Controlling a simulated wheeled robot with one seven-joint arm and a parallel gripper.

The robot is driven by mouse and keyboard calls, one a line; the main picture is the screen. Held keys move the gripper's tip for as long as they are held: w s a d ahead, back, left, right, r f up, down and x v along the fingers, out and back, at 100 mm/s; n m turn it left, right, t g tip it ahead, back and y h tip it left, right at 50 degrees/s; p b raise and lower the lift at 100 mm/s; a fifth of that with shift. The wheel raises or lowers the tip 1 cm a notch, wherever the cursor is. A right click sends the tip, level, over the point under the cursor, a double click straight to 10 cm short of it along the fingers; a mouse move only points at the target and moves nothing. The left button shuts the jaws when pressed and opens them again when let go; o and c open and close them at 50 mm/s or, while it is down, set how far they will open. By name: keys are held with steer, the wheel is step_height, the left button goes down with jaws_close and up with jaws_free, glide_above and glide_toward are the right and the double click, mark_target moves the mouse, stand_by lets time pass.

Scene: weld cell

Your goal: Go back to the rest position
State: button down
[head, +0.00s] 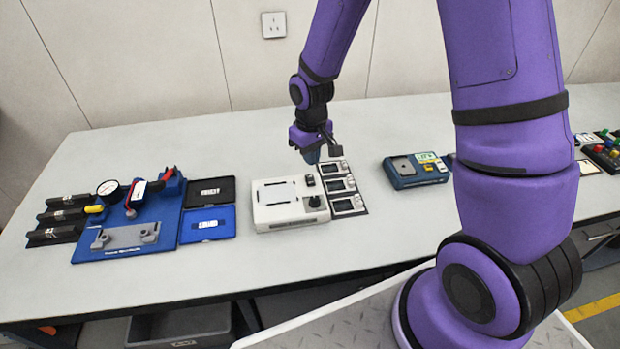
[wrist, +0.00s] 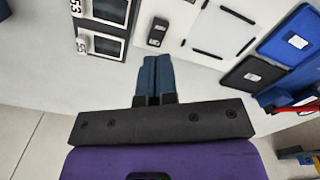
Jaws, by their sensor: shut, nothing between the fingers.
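My gripper (head: 311,156) hangs over the table (head: 240,270), just above the back right of a white box (head: 289,214) and beside a row of small display modules (head: 340,184). In the wrist view my gripper (wrist: 154,80) shows its two blue fingers pressed together with nothing between them. The white box (wrist: 222,35) lies beyond the fingertips there. The display modules (wrist: 103,30) are at the upper left of that view.
A blue fixture with a dial gauge (head: 130,215) and blue and black trays (head: 207,224) stand at left. A blue-grey device (head: 416,170) lies right of the modules. Bare tabletop is in front. A wall with a socket (head: 273,25) is behind.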

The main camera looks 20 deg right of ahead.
steer(key=s+d+r+m+t, duration=0.1)
steer(key=s+d+r, duration=0.1)
steer(key=s+r, duration=0.5)
steer(key=s+d+r+m+t, duration=0.1)
steer(key=s+d+r+t, duration=0.1)
steer(key=r, duration=0.9)
steer(key=s+d+r+m+t, duration=0.1)
steer(key=s+d+r, duration=0.1)
steer(key=s+r, duration=0.45)
steer(key=s+r+t, duration=0.1)
steer(key=s+r, duration=0.5)
steer(key=s, duration=0.2)
steer(key=shift+s+d+r+m, duration=0.2)
steer(key=shift+s+d+m, duration=0.1)
steer(key=shift+d+m, duration=0.15)
